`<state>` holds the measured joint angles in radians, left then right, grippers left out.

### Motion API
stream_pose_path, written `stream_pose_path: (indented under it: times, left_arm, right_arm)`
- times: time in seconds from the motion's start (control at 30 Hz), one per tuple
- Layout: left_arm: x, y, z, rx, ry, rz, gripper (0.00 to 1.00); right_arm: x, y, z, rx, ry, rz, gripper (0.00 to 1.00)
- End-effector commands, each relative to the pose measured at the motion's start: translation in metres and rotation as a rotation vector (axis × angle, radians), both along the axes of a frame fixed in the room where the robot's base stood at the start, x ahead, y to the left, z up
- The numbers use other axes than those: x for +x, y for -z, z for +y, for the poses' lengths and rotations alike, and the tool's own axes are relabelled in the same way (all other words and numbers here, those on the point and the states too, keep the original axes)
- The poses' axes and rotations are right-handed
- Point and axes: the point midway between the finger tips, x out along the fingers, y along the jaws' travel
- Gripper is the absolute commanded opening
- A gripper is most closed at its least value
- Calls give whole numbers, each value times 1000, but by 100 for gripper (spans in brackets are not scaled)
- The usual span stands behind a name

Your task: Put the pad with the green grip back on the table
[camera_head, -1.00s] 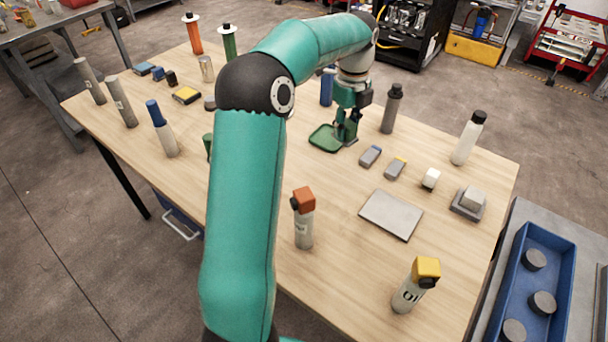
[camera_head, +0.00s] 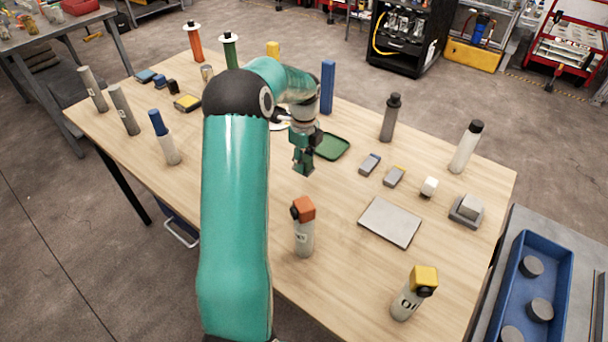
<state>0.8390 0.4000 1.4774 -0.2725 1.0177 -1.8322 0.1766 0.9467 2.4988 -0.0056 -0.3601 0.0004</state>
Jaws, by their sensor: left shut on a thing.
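My left gripper (camera_head: 303,163) points down over the middle of the wooden table (camera_head: 350,285), just left of the green tray (camera_head: 332,147). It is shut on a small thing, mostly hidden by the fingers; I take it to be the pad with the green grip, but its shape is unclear. I cannot tell whether the thing touches the tabletop. The green tray looks empty. My right gripper is not in view.
An orange-capped bottle (camera_head: 303,230) stands in front of the gripper, and a blue cylinder (camera_head: 327,88) behind it. A grey plate (camera_head: 390,222) lies to the right. A dark grey bottle (camera_head: 390,118) stands beyond the pads. Bare wood surrounds the gripper's front side.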

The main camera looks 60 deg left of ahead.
Motion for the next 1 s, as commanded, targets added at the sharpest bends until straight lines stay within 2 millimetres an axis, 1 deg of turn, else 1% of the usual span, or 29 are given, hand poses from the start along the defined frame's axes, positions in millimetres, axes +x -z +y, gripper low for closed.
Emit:
stream_pose_path:
  times: [0.03, 0.1, 0.27, 0.43, 0.53, 0.63, 0.83, 0.93, 0.97, 1.0]
  left_arm:
    - [-1, 7, 0, -2, 0, 1, 2]
    - [0, 14, 0, 0, 0, 1, 2]
    - [0, 24, 0, -1, -1, 2, 2]
    - [0, 48, 0, -3, -1, 3, 2]
    - [0, 59, 0, -2, -1, 1, 2]
    - [0, 62, 0, 0, -1, -1, 2]
    - [0, 62, 0, 0, 0, -1, 2]
    - [0, 66, 0, 0, 0, -1, 2]
    - [0, 64, 0, 0, 0, -1, 39]
    - [0, 64, 0, 0, 0, -1, 46]
  right_arm:
    - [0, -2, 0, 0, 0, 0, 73]
    - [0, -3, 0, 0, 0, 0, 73]
    - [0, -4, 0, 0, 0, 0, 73]
    - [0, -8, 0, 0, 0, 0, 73]
    - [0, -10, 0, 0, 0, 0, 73]
    - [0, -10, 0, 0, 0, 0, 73]
    - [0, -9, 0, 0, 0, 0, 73]
    - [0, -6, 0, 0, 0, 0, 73]
    - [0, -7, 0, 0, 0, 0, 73]
    - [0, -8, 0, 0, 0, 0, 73]
